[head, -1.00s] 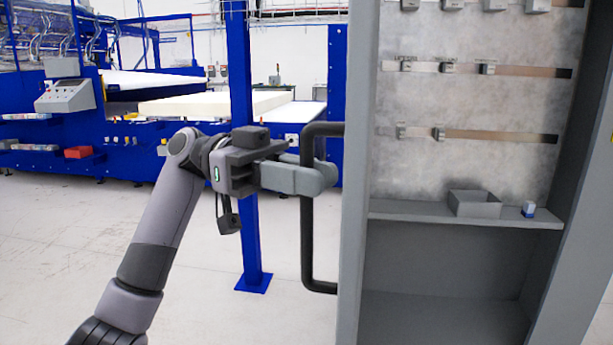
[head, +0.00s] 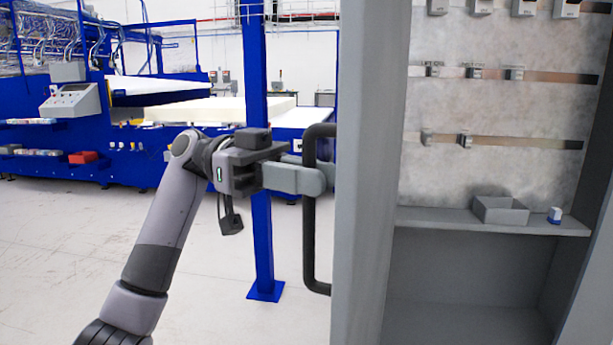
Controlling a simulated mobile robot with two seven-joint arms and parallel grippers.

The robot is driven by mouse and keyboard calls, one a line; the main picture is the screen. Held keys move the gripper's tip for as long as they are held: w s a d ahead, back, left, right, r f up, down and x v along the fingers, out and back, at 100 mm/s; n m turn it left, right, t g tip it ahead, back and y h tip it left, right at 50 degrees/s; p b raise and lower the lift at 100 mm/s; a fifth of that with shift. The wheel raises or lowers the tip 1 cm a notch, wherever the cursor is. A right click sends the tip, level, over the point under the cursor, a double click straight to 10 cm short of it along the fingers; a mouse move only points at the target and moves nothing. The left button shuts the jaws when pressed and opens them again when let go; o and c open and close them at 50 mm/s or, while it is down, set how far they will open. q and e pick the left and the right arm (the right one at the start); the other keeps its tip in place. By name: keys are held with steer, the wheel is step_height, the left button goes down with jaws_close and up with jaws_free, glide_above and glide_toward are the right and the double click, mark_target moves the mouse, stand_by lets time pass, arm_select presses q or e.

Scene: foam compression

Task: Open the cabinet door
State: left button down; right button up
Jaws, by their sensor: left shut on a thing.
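The grey cabinet door (head: 362,200) stands swung open, seen nearly edge-on, at the middle right of the head view. Its black handle (head: 310,240) is a tall bar on the door's left side. My left gripper (head: 318,180) is shut on the handle near its upper part; the fingers cover a piece of the bar. The cabinet interior (head: 490,180) shows to the right of the door, with rails and a shelf. My right gripper is not in view.
A blue post (head: 262,240) stands behind my left arm. Blue machinery (head: 120,150) fills the back left. The pale floor (head: 60,240) at left is clear.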

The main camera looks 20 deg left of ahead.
arm_select(q)
steer(key=shift+a, duration=0.25)
stand_by(0.3)
steer(key=c, duration=1.2)
jaws_free()
steer(key=shift+o, duration=0.2)
steer(key=shift+a, duration=0.1)
steer(key=w+a, duration=0.1)
steer(key=a, duration=0.5)
steer(key=shift+a, duration=0.4)
